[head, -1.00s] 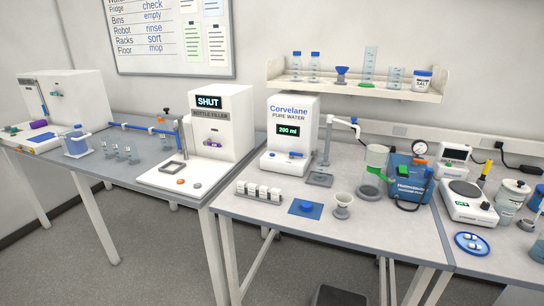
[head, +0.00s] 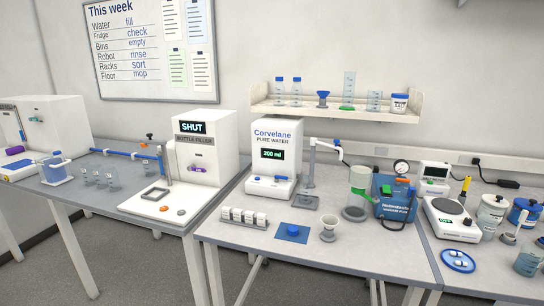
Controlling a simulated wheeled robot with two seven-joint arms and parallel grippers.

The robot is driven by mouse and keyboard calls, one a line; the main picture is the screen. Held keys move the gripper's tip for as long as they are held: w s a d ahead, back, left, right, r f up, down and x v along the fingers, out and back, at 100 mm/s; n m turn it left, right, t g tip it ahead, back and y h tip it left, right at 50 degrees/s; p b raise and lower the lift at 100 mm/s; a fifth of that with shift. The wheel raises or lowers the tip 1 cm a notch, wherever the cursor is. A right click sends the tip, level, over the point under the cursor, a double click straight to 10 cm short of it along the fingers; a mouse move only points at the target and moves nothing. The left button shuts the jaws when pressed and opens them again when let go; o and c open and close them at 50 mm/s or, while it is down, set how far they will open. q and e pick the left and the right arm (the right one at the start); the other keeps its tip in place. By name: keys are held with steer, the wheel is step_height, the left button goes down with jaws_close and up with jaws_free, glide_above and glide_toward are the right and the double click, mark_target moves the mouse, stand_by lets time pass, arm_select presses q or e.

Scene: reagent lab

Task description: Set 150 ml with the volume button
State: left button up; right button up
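The Corvelane pure water dispenser (head: 272,144) is a white box on the middle table. Its display (head: 272,154) reads 200 ml. On its low front base are a small blue spot (head: 257,178) and a darker control (head: 281,178). Both are too small to tell which one is the volume button. A white spout pipe (head: 311,160) stands to the right of the dispenser, over a grey drip plate (head: 306,202). Neither of my grippers is in view.
In front of the dispenser stand a row of white blocks (head: 243,216), a blue pad with a blue knob (head: 293,231) and a grey-white funnel cup (head: 328,229). A bottle filler (head: 205,150) reading SHUT stands to the left. The table's front strip is clear.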

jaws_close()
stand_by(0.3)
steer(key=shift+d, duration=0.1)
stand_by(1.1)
